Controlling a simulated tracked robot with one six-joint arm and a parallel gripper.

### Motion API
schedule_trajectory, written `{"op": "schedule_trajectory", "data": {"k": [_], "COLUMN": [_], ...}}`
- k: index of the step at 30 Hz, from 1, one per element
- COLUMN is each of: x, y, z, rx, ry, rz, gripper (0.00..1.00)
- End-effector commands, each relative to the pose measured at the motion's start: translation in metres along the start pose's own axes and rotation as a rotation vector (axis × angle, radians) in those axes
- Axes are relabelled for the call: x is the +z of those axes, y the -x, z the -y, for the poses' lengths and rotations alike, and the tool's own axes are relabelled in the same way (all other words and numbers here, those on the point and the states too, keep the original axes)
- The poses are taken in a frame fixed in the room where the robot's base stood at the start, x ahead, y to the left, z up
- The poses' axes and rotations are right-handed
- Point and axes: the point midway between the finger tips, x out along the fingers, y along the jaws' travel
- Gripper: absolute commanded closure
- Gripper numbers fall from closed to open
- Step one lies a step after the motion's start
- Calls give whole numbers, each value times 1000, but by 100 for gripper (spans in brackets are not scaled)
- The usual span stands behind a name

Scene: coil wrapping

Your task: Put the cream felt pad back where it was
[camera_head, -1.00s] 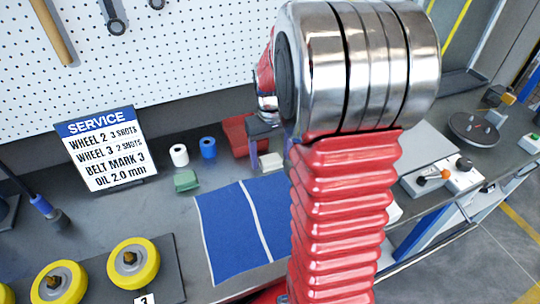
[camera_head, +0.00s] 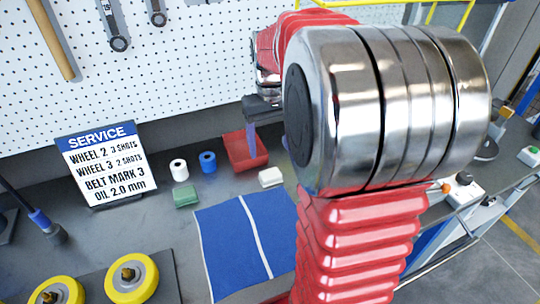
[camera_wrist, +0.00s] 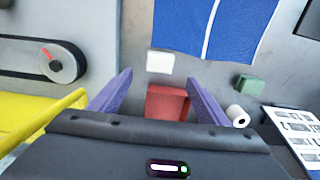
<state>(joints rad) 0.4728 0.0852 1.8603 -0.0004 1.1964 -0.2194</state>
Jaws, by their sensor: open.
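The cream felt pad (camera_head: 271,177) is a small pale block lying on the grey bench, between the red tray (camera_head: 258,160) and the blue mat (camera_head: 222,240). In the wrist view the pad (camera_wrist: 159,62) lies apart from the mat, just beyond the red tray (camera_wrist: 168,92). My gripper (camera_wrist: 159,76) is open, with its purple fingers spread and nothing between them. In the head view my gripper (camera_head: 252,140) is above the bench near the tray; my arm hides part of it.
A green block (camera_head: 185,195), a white roll (camera_head: 179,170) and a blue roll (camera_head: 208,162) stand left of the tray. A service sign (camera_head: 103,165) stands further left. Yellow wheels (camera_head: 132,278) lie on a dark plate at front left. A pegboard (camera_head: 190,60) rises behind.

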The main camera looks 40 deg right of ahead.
Motion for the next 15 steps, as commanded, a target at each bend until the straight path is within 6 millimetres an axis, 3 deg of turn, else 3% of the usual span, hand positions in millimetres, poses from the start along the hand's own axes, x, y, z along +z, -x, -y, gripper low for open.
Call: {"op": "schedule_trajectory", "data": {"k": [6, 15], "x": [0, 0], "y": [16, 16], "z": [0, 0], "rx": [0, 0], "ry": [0, 0], "rz": [0, 1], "gripper": [30, 30]}}
